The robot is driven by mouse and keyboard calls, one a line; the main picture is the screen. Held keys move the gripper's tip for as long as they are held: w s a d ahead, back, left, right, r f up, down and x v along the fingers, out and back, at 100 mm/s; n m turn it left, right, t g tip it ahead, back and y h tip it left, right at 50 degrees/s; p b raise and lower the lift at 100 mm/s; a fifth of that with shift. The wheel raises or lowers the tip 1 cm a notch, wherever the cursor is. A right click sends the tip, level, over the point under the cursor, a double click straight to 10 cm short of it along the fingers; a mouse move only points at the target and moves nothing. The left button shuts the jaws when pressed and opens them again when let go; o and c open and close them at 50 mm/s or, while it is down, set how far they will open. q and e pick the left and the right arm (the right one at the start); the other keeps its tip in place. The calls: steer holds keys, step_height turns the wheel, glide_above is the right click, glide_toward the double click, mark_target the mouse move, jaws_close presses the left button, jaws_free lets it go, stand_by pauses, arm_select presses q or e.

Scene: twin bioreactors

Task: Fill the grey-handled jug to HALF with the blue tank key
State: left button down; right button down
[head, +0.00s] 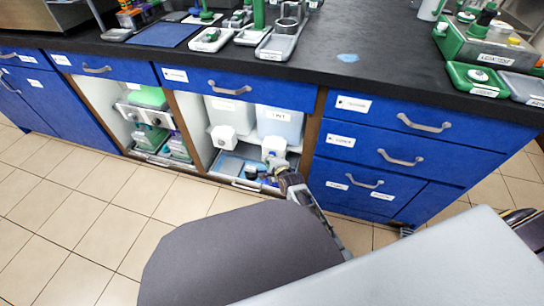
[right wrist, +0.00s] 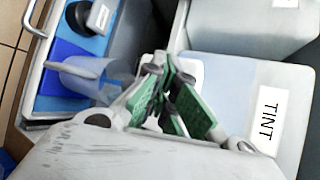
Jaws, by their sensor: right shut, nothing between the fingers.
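My right gripper (head: 282,172) is low in the open cabinet bay, in front of the right-hand tank (head: 281,124) labelled TINT. In the right wrist view its green-padded fingers (right wrist: 168,97) are shut and empty. A white tap block (head: 273,148) on that tank's front is just above the gripper; a white part (right wrist: 188,68) shows behind the fingers. The TINT tank (right wrist: 238,75) is at the right there. My left gripper is not in view.
A second tank (head: 231,110) with a white tap (head: 222,136) stands left of TINT. A tray (right wrist: 32,85) below has blue contents and a dark-capped container (right wrist: 97,18). Bay walls and blue drawers (head: 398,157) flank the space; tiled floor lies clear at left.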

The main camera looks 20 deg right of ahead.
steer(key=shift+s, duration=0.1)
stand_by(0.4)
steer(key=shift+s+a+p, duration=0.5)
steer(key=shift+s+p, duration=0.2)
steer(key=shift+p, duration=0.1)
